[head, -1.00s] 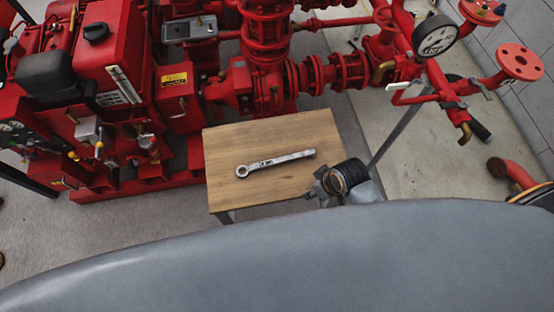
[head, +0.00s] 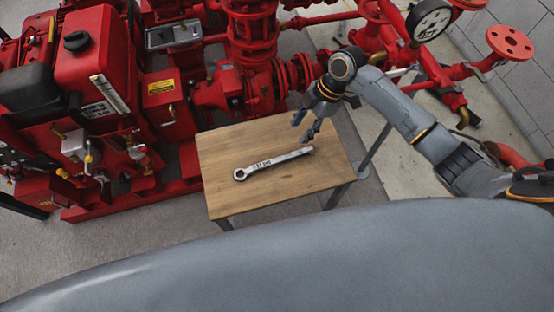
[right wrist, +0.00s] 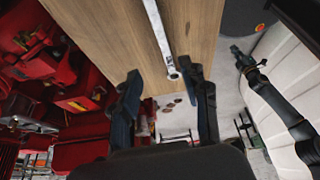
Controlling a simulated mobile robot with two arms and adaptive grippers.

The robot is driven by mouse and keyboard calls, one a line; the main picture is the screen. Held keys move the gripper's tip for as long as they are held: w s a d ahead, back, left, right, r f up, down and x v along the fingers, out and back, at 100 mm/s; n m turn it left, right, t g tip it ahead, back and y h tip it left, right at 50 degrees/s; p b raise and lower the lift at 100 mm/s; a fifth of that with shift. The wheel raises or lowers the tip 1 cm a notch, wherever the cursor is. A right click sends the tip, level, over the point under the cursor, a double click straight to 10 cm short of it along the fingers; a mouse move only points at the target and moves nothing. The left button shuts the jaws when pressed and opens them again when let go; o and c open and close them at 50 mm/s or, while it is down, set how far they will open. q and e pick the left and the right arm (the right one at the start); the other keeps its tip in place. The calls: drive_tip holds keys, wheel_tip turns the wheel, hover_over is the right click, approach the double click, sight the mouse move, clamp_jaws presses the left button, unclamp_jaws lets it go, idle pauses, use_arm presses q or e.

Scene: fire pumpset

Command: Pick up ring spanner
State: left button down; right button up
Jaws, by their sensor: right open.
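The ring spanner (head: 273,164) is a silver bar with a ring at its left end, lying flat on a small wooden table (head: 225,197). My right gripper (head: 304,131) is open and empty, above the table's far right part, just beyond the spanner's right end. In the right wrist view the spanner (right wrist: 159,32) runs down from the top edge, and its near end lies between and beyond the open fingers of the gripper (right wrist: 165,88), apart from them. The table (right wrist: 110,35) fills the upper middle there. My left gripper is in neither view.
A red pumpset (head: 250,85) with an engine, pipes and valves stands close behind and left of the table. A pressure gauge (head: 430,20) and a red flanged pipe (head: 510,43) rise at the upper right. The tabletop is otherwise clear.

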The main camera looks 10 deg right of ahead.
hover_over(283, 157)
drive_tip(key=d, duration=0.3)
drive_tip(key=f, duration=0.7)
drive_tip(key=shift+w+a+f, duration=0.1)
drive_tip(key=shift+w+a, duration=0.15)
drive_tip(key=shift+w, duration=0.05)
drive_tip(key=shift+s+x, duration=0.2)
drive_tip(key=shift+x, duration=2.4)
clamp_jaws()
